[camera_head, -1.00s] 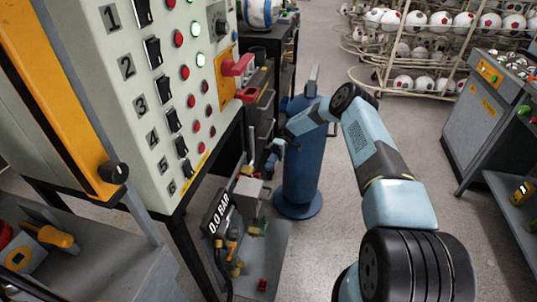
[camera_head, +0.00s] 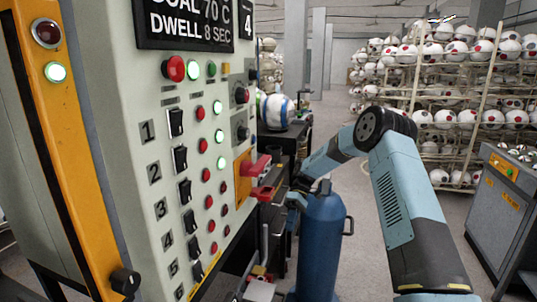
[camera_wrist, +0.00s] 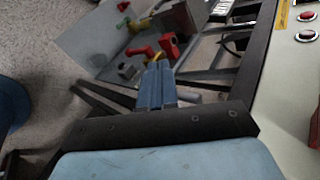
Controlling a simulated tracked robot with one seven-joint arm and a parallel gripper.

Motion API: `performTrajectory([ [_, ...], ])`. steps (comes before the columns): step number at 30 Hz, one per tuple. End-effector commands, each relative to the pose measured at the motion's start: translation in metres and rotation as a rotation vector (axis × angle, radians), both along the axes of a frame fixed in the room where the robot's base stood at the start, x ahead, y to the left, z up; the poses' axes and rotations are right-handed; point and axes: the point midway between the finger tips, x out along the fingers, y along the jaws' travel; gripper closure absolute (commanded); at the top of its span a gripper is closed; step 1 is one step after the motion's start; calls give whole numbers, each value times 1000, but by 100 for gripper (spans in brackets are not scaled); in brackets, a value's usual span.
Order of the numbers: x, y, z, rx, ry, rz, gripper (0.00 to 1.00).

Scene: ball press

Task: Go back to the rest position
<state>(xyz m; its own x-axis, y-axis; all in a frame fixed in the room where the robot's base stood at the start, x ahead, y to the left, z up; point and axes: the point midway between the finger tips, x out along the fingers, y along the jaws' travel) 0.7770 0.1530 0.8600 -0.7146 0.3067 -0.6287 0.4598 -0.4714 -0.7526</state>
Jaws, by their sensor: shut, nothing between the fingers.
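My arm is light blue and black and reaches from the lower right of the head view toward the control cabinet (camera_head: 190,100). My gripper (camera_head: 297,201) is small in that view, near the red handle on the cabinet's side and by the top of a blue cylinder. In the wrist view my gripper (camera_wrist: 157,72) points up the picture with its two blue fingers together. Nothing shows between them.
The blue cylinder (camera_head: 320,240) stands on the floor close to my gripper. The red handle (camera_head: 262,192) sticks out from the cabinet. A grey machine (camera_head: 500,205) is at right, racks of balls (camera_head: 445,120) behind. Open floor lies between.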

Motion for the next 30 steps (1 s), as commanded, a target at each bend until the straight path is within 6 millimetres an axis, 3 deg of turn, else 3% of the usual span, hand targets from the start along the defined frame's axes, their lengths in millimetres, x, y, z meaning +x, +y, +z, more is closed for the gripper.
performTrajectory([
  [3, -8, -6, 35, -66, -58, -20, 100],
  [12, -35, -23, 108, -217, -200, -94, 100],
  [30, -122, -63, 231, -443, -486, -313, 100],
])
